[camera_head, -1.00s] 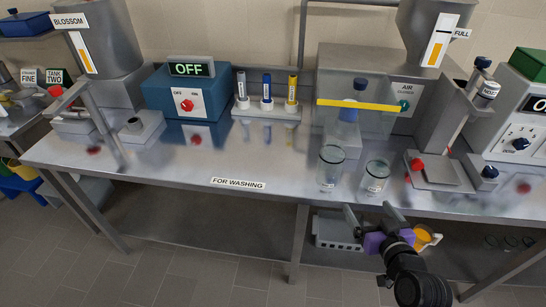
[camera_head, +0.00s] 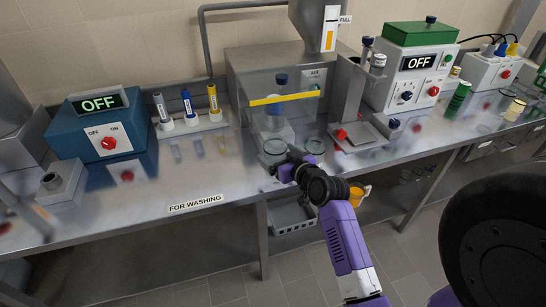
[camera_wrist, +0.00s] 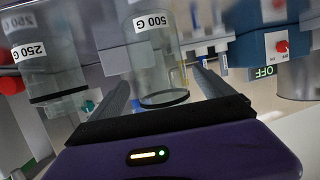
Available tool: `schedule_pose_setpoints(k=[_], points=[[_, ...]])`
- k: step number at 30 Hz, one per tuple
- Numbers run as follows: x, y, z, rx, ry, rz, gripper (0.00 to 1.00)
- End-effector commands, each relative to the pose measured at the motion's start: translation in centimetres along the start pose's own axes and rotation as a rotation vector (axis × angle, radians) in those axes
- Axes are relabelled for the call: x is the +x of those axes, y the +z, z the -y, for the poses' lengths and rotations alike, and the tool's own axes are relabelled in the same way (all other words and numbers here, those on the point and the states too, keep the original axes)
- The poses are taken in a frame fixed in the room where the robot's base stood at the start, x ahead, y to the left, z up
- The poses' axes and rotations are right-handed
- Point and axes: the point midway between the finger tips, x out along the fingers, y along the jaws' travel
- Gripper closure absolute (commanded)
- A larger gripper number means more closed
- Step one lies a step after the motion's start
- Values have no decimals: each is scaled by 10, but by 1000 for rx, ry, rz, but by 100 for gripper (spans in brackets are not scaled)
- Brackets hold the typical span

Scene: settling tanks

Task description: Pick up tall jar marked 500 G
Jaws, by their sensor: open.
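The clear glass jar marked 500 G (camera_wrist: 155,62) appears upside down in the wrist view, in line with the gap between my fingers. I cannot tell whether the fingertips reach beside it. In the head view it looks to be the left glass jar (camera_head: 273,147) near the bench's front edge, partly hidden by my gripper. My gripper (camera_wrist: 163,78) is open and empty. In the head view my gripper (camera_head: 288,166) is at the bench's front edge, close to the jar. A second glass jar marked 250 G (camera_wrist: 52,68) stands beside it, at the right in the head view (camera_head: 315,146).
A clear guard with a yellow bar (camera_head: 284,98) stands behind the jars. A grey stand with a red knob (camera_head: 341,134) is to their right. A pen rack (camera_head: 190,124) and a blue OFF box (camera_head: 103,135) are to the left. The bench between is clear.

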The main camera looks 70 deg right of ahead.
Motion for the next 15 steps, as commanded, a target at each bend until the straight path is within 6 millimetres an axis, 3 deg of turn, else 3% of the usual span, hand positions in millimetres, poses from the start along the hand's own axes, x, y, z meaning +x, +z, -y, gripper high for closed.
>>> schedule_pose_setpoints(k=[9, 15], points=[[40, 1, 2, 1, 0, 0, 9], [48, 2, 2, 0, 0, 1, 9]])
